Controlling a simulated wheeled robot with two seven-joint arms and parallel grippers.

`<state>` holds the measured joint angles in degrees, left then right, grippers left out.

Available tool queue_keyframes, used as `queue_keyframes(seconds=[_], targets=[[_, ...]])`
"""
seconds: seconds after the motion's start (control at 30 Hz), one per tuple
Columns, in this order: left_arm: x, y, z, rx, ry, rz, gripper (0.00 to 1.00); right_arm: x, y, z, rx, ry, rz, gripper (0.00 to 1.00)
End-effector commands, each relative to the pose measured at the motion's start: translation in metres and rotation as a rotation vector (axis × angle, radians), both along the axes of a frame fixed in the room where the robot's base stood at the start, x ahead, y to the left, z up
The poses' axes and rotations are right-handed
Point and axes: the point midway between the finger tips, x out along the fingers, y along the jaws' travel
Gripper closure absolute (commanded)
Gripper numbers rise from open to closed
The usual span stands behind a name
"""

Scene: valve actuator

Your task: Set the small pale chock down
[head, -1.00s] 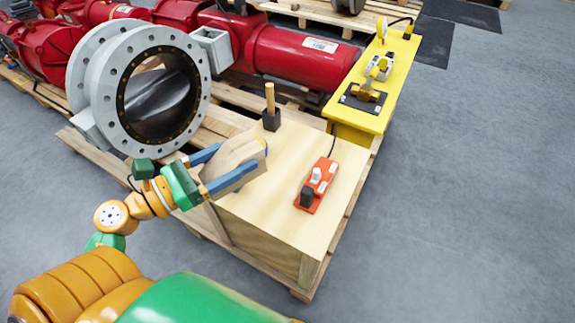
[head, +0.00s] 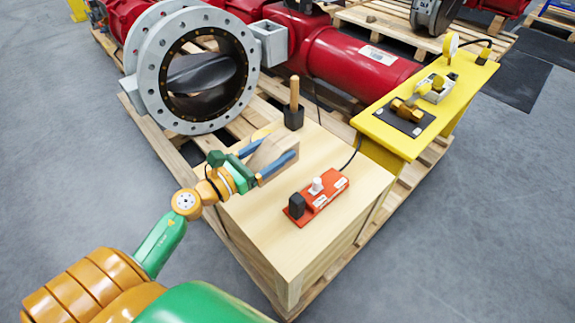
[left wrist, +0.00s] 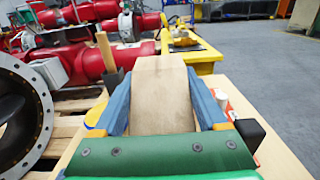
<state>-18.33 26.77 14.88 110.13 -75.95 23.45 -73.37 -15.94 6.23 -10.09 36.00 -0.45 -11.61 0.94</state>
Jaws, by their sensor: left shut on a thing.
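The small pale chock (head: 267,151) is a light wooden block between the blue fingers of my left gripper (head: 272,156). The gripper is shut on it. In the left wrist view the chock (left wrist: 161,92) fills the space between the two fingers, its far end narrowing. The gripper and chock are over the back left part of the pale wooden box top (head: 250,220). I cannot tell whether the chock touches the top. My right gripper is not in view.
A mallet (head: 293,105) with a black head stands upright just behind the chock. An orange control box (head: 318,197) lies to the right on the box top. A grey flanged valve (head: 150,75) stands behind left, and a yellow bench (head: 425,110) behind right. The front of the top is clear.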

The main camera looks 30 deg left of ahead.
Motion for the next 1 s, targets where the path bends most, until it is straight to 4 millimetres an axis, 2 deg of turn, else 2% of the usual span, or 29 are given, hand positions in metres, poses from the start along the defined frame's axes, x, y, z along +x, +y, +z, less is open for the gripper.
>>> queue_keyframes(seconds=[0.03, 0.1, 0.3, 0.37, 0.43, 0.83, 0.87, 0.93, 1.0], targets=[[0.008, -0.003, -0.016, -0.004, -0.002, 0.0, 1.0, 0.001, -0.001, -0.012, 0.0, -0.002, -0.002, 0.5], [0.017, -0.007, -0.028, -0.003, -0.002, 0.0, 1.0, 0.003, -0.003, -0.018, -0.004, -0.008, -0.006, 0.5], [0.033, -0.013, -0.047, -0.003, -0.001, -0.001, 1.0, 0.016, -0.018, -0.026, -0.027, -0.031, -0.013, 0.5], [0.036, -0.014, -0.063, -0.003, 0.0, 0.0, 1.0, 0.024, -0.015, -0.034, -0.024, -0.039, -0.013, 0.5], [0.035, -0.014, -0.075, -0.003, 0.001, 0.0, 1.0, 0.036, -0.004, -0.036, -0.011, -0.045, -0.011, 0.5], [0.035, -0.014, -0.081, 0.0, -0.001, -0.002, 1.0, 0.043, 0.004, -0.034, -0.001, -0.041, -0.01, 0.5], [0.034, -0.014, -0.081, -0.001, 0.0, -0.002, 0.23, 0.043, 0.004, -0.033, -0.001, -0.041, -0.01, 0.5], [0.034, -0.014, -0.08, -0.001, 0.0, -0.002, 0.04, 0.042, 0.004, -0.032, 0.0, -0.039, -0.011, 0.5], [0.034, -0.014, -0.08, -0.001, 0.0, -0.002, 0.0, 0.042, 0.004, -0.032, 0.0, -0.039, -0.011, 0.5]])
